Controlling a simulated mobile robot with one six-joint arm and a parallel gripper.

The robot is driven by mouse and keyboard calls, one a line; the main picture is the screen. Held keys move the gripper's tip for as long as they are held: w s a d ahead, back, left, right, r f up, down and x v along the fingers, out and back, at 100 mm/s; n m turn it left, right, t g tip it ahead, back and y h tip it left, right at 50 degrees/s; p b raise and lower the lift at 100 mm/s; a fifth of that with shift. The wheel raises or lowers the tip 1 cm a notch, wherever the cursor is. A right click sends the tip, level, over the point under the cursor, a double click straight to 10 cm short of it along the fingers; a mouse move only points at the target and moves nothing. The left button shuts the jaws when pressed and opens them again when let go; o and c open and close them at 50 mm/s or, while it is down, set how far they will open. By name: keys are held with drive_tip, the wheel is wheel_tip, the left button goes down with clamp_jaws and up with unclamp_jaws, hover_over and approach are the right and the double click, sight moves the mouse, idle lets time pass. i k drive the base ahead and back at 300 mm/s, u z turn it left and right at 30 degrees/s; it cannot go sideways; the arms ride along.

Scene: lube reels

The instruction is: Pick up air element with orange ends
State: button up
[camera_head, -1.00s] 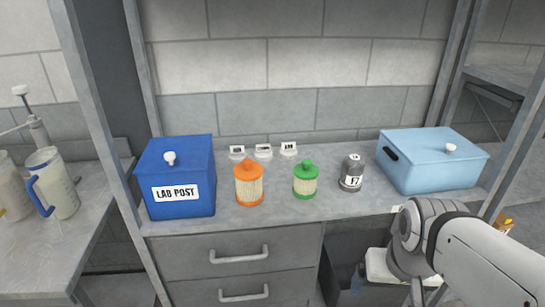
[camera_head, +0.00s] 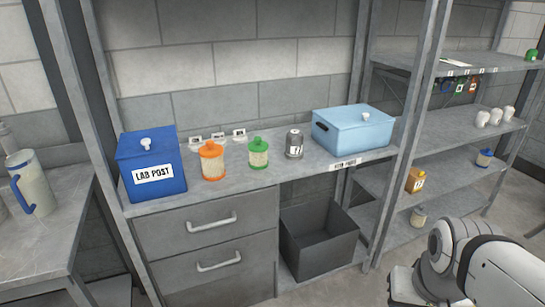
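The air element with orange ends (camera_head: 213,161) stands upright on the grey workbench (camera_head: 185,193), just right of the blue LAB POST box. It has a pale pleated body between an orange top and bottom. A similar element with green ends (camera_head: 258,154) stands to its right. My arm shows at the lower right, well away from the bench top and apart from the elements. My gripper's fingertips are not in view.
The blue LAB POST box (camera_head: 150,163), a grey canister (camera_head: 294,144) and a light blue lidded box (camera_head: 353,130) stand on the bench. An open dark bin (camera_head: 318,243) sits below. Shelves (camera_head: 468,140) with bottles and cups stand at right. A jug (camera_head: 32,182) is at left.

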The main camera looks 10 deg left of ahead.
sight(210, 154)
drive_tip(key=u, duration=0.95)
drive_tip(key=i, duration=1)
drive_tip(key=u, duration=0.7)
drive_tip(key=i, duration=0.8)
drive_tip(key=u, duration=0.1)
